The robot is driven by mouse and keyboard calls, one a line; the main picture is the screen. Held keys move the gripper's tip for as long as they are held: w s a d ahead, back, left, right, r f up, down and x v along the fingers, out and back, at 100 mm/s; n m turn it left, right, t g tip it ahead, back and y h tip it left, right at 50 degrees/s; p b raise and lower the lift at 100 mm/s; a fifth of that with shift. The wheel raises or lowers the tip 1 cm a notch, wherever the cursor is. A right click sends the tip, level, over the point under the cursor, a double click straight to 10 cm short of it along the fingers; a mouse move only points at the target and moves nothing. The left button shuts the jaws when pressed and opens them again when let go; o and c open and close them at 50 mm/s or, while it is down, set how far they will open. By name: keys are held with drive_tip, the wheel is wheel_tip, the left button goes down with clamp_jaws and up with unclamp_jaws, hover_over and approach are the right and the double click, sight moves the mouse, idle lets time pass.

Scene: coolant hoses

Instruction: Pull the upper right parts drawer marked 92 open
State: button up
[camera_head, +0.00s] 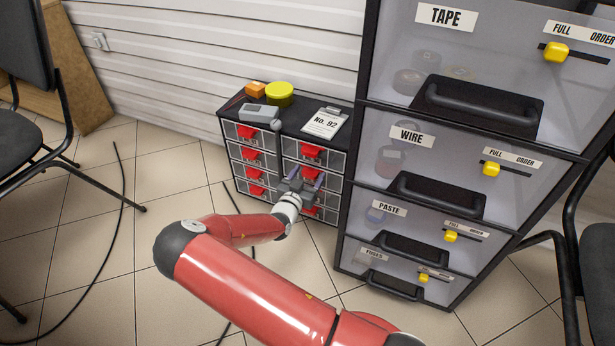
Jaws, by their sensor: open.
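A small dark parts cabinet (273,143) stands on the floor against the wall. It has two columns of clear-fronted drawers with red pulls. The upper right drawer (327,159) looks shut, and its red pull (311,151) is in plain view. I cannot read a number on the drawer itself. A card reading "No. 92" (325,123) lies on top of the cabinet, above the right column. My gripper (308,177) is open and empty in front of the right column, lower than the upper right pull. It partly hides the lower right drawers. I cannot tell whether it touches them.
A tall cabinet (369,135) with drawers marked TAPE, WIRE and PASTE stands close on the right. A grey device (259,114), a yellow round tin (280,93) and an orange block (255,89) sit on the small cabinet. Chairs (30,130) flank both sides. Black hose (108,245) lies on the tiles.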

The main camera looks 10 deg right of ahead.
drive_tip(key=c, duration=1.4)
drive_tip(key=b+v, duration=0.1)
drive_tip(key=v, duration=1.3)
drive_tip(key=shift+s+a, duration=0.15)
drive_tip(key=o, duration=1.4)
